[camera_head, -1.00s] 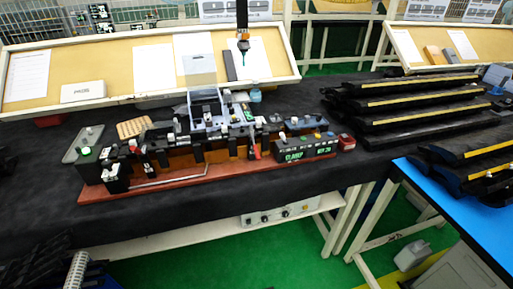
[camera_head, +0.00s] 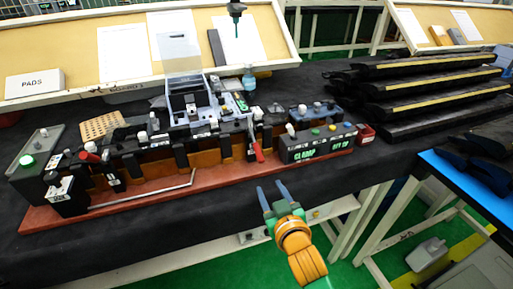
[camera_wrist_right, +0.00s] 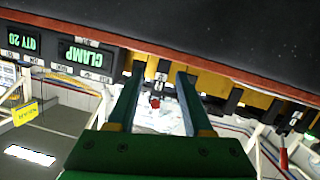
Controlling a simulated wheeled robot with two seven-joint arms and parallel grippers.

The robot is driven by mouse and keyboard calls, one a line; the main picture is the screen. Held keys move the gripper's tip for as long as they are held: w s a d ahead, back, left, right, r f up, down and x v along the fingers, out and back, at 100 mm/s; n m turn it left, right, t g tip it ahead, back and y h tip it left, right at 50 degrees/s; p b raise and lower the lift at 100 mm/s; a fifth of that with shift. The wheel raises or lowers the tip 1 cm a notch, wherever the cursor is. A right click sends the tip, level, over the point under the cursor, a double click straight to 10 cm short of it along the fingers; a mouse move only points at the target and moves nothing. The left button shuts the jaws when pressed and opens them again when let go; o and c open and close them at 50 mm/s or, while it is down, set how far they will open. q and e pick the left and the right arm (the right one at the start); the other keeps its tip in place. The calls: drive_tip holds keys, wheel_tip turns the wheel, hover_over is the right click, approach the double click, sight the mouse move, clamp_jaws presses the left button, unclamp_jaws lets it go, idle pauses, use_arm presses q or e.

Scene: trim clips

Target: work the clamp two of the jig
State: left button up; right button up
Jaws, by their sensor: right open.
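The jig (camera_head: 185,196) is a long red base with a row of black and orange fixtures on the dark table. One red clamp handle (camera_head: 258,153) stands near its middle right, beside the black control box (camera_head: 318,147) lit "CLAMP". Another red handle (camera_head: 91,157) is at the left end. I cannot tell which one is clamp two. My right gripper (camera_head: 272,190) is open and empty in front of the jig, apart from it. In the right wrist view its two fingers (camera_wrist_right: 160,76) are spread, with a small red knob (camera_wrist_right: 155,103) seen between them. My left gripper is not in view.
A small red bin (camera_head: 366,134) sits right of the control box. Long black trim parts (camera_head: 430,92) are stacked at the right. A blue-topped table (camera_head: 475,190) is at front right. A tool (camera_head: 236,10) hangs above. The dark table front (camera_head: 150,245) is clear.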

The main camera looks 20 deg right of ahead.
sight(260, 156)
drive_tip(key=w+r+t, duration=0.1)
drive_tip(key=r, duration=0.1)
drive_tip(key=r+t, duration=0.1)
drive_tip(key=r, duration=0.1)
drive_tip(key=w+a+r, duration=0.1)
drive_tip(key=r, duration=0.1)
drive_tip(key=shift+w+r+t, duration=0.3)
drive_tip(key=shift+w+t, duration=0.05)
drive_tip(key=shift+t, duration=0.05)
drive_tip(key=w, duration=0.6)
drive_tip(key=shift+w+d+f+p, duration=0.1)
drive_tip(key=shift+w+p, duration=0.15)
drive_tip(key=shift+p, duration=0.05)
clamp_jaws()
